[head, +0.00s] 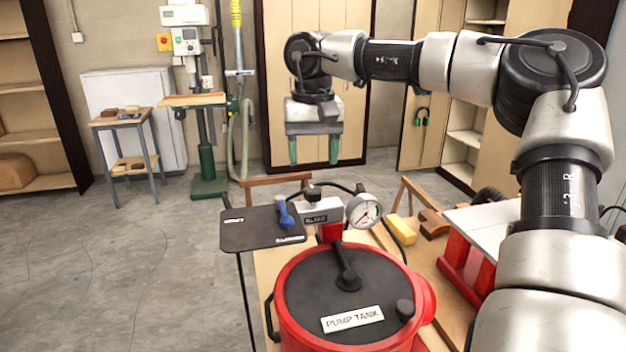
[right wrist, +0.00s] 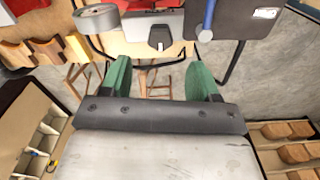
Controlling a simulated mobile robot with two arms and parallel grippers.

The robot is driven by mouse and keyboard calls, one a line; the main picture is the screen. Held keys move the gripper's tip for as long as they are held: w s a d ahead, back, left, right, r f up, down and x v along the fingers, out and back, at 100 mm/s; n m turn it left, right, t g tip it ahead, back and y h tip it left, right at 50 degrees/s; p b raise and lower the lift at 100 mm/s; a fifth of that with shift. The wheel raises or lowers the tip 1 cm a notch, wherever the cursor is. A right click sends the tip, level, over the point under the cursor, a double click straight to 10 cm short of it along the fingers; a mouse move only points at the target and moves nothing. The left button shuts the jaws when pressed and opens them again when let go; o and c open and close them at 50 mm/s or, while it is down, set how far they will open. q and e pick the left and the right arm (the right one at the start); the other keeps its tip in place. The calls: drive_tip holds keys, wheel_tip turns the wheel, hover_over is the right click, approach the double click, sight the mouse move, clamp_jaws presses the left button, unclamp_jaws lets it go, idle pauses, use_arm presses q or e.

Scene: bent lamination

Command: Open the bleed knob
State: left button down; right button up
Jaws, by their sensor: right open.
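The bleed knob (head: 312,194) is a small black knob on top of a grey block with a dark label (head: 316,219), behind the red pump tank (head: 420,295). The knob also shows as a dark shape in the right wrist view (right wrist: 158,40). A dial gauge (head: 364,210) is on the block's right and a blue-handled lever (head: 287,215) on its left. My right gripper (head: 314,158) has green fingers, spread apart and empty, pointing down above and beyond the knob. In the right wrist view (right wrist: 158,68) the knob lies ahead, between the fingers' directions. My left gripper is not seen.
A black plate (head: 240,236) extends left of the block. A black hose arches behind it. Yellow and brown wooden blocks (head: 402,230) and a red stand (head: 466,268) are on the bench to the right. Cabinets and a drill press (head: 205,150) stand farther back.

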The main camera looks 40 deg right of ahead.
sight(313, 188)
drive_tip(key=shift+r, duration=2.2)
